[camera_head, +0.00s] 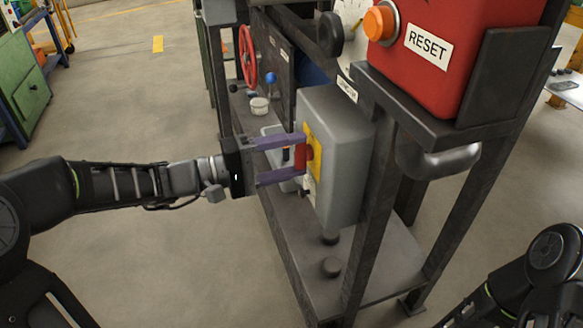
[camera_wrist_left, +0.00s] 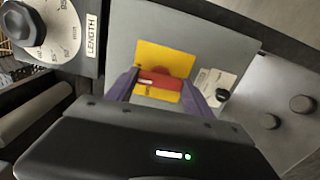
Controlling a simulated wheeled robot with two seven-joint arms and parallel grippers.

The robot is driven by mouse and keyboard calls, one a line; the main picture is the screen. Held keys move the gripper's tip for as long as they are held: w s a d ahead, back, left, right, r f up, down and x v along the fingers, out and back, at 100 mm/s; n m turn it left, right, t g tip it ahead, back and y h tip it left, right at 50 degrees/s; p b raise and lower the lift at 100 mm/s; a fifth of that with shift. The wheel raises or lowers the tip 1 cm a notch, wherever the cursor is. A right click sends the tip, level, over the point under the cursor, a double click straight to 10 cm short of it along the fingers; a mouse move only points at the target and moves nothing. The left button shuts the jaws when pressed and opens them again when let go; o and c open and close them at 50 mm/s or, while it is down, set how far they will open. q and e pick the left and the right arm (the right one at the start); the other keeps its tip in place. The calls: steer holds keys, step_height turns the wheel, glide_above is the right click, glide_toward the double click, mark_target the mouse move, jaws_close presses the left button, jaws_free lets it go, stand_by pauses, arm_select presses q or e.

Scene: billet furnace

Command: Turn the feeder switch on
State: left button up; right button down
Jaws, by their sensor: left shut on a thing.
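The feeder switch has a red handle (camera_head: 301,155) on a yellow plate (camera_head: 316,143), on the front of a grey box (camera_head: 345,150). My left gripper (camera_head: 303,158) reaches it from the left, with its purple fingers shut on the red handle. In the left wrist view the red handle (camera_wrist_left: 159,78) lies crosswise between the two fingers (camera_wrist_left: 160,84), in front of the yellow plate (camera_wrist_left: 164,56). Part of the handle is hidden by the fingers. My right arm shows at the lower right, but its gripper is out of view.
A red box with an orange RESET button (camera_head: 380,23) stands above and to the right. A dial (camera_wrist_left: 45,35) marked LENGTH is beside the grey box. A red handwheel (camera_head: 247,55) and a blue-knobbed lever (camera_head: 271,77) are behind. A dark frame surrounds the box; open floor lies left.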

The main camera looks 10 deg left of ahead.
arm_select(q)
steer(key=shift+f+m+b, duration=0.1)
steer(key=shift+m+b, duration=0.2)
steer(key=o, duration=1.4)
steer(key=shift+c, duration=0.2)
steer(key=shift+a, duration=0.1)
steer(key=p+v, duration=0.2)
steer(key=v, duration=0.5)
steer(key=shift+s+a, duration=0.25)
